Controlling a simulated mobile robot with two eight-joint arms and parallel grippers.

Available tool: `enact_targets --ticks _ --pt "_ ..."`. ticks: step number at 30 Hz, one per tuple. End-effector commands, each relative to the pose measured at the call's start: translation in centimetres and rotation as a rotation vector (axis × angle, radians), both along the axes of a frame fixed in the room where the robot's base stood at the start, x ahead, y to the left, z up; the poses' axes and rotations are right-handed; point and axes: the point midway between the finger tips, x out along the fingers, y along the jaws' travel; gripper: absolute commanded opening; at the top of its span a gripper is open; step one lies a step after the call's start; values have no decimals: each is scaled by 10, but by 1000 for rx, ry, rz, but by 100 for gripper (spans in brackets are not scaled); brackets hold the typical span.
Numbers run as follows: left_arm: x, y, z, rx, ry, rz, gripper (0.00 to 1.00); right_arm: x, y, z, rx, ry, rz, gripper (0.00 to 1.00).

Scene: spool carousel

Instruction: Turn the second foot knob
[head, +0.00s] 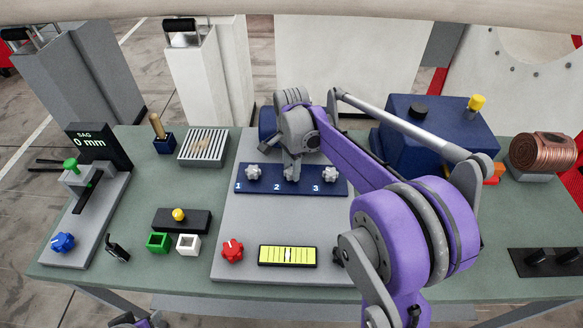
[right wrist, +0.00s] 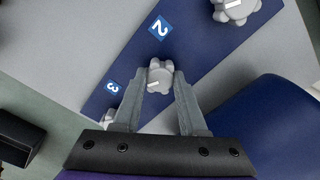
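The blue foot bar (head: 272,185) carries three grey lobed knobs behind the labels 1, 2 and 3. The first knob (head: 253,172) and the third knob (head: 330,174) stand free. My right gripper (head: 291,170) is over the second foot knob, pointing down, and mostly hides it in the head view. In the right wrist view the second foot knob (right wrist: 159,76) sits between my two fingertips, beside the label 2. The fingers are close to its sides; I cannot tell whether they grip it. Only a purple and dark part of my left arm shows at the bottom left.
A red knob (head: 232,250) and a yellow-green level (head: 287,256) lie in front on the grey plate. A dark blue box (head: 410,140) stands close to my right arm. At the left is a gauge reading 0 mm (head: 92,141).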

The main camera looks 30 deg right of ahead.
Motion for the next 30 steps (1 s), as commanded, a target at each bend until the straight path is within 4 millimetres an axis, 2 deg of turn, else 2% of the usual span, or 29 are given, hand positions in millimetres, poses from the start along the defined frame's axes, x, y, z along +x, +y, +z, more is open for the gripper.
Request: enact_targets --ticks 1,4,5,17,30 --pt "0 0 0 0 0 0 50 0 0 0 0 0 0 19" --pt "0 0 0 0 0 0 50 0 0 0 0 0 0 1" --pt "0 0 0 0 0 0 50 0 0 0 0 0 0 0" --pt "-1 0 -2 0 1 0 50 0 0 0 0 0 54 0" --pt "-4 0 -11 0 8 0 50 0 0 0 0 0 393 0"
